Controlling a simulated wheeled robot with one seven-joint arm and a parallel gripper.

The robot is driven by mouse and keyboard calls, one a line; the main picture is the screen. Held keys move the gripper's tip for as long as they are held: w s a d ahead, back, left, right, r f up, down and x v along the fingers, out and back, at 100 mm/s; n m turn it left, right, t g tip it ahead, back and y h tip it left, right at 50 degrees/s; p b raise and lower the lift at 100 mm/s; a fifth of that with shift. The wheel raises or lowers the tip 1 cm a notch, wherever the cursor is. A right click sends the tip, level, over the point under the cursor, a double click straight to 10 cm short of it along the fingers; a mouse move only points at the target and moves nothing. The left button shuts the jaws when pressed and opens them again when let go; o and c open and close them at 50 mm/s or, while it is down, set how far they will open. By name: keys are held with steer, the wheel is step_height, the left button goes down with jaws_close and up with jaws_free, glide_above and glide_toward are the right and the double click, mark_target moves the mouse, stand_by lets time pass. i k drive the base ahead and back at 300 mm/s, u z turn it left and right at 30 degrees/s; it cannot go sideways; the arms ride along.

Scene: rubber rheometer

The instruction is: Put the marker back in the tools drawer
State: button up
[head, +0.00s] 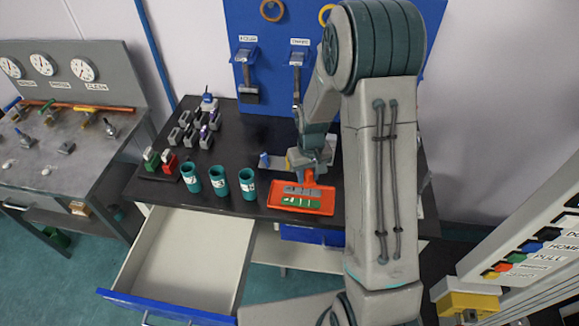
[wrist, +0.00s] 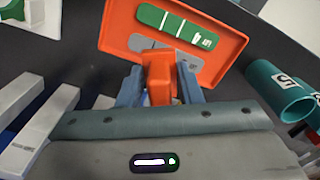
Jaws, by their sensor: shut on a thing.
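My gripper (wrist: 160,85) is shut on an orange block-like piece (wrist: 160,80). In the head view this orange piece (head: 309,177) shows at the fingertips, just above the far part of an orange tray (head: 303,209). I cannot tell whether the piece is the marker or touches the tray. The tray also shows in the wrist view (wrist: 118,37), with a green strip (wrist: 178,25) and a grey strip in it. A drawer (head: 180,262) with a white inside and blue front stands pulled out below the counter at left; it looks empty. No label shows on it.
Three teal cups (head: 219,182) stand left of the tray along the counter's front edge. Behind them are several grey blocks (head: 187,127) and a rack with red and green pieces (head: 160,160). A blue tool panel (head: 270,60) rises behind. A button panel (head: 530,250) is at right.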

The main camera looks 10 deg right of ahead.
mark_target(198, 252)
steer(key=u, duration=0.35)
steer(key=k, duration=1.05)
steer(key=u, duration=1.5)
steer(key=i, duration=0.65)
steer(key=z, duration=0.6)
steer(key=i, duration=0.65)
steer(key=z, duration=0.65)
